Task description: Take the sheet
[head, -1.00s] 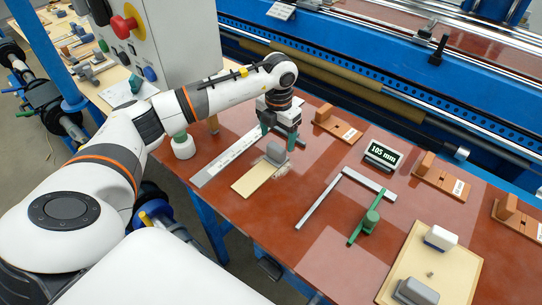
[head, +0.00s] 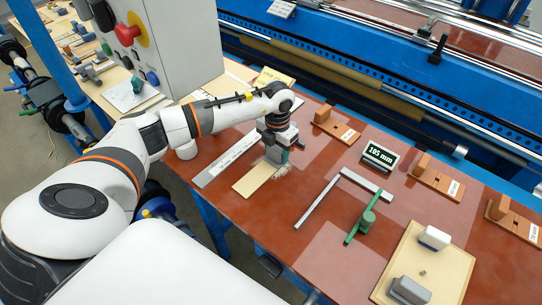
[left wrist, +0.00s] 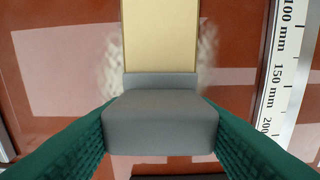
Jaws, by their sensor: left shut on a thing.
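A narrow cream sheet (head: 255,180) lies on the red-brown table, and it also shows in the left wrist view (left wrist: 160,35). A grey block (left wrist: 160,128) sits at the sheet's end, with a grey lip against it. My left gripper (head: 276,155) is down over that end. In the left wrist view its green fingers (left wrist: 160,118) are shut on the block's two sides. Pale fuzzy material (left wrist: 207,50) shows on both sides of the sheet there. In the head view the gripper mostly hides the block. My right gripper is not in view.
A scale ruler (head: 228,158) lies alongside the sheet. To the right are a metal square (head: 320,202), a green tool (head: 362,218), a "105 mm" display (head: 380,156) and a cream board (head: 440,262) bearing blocks. Wooden stops (head: 335,124) stand behind, before the blue machine (head: 400,85).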

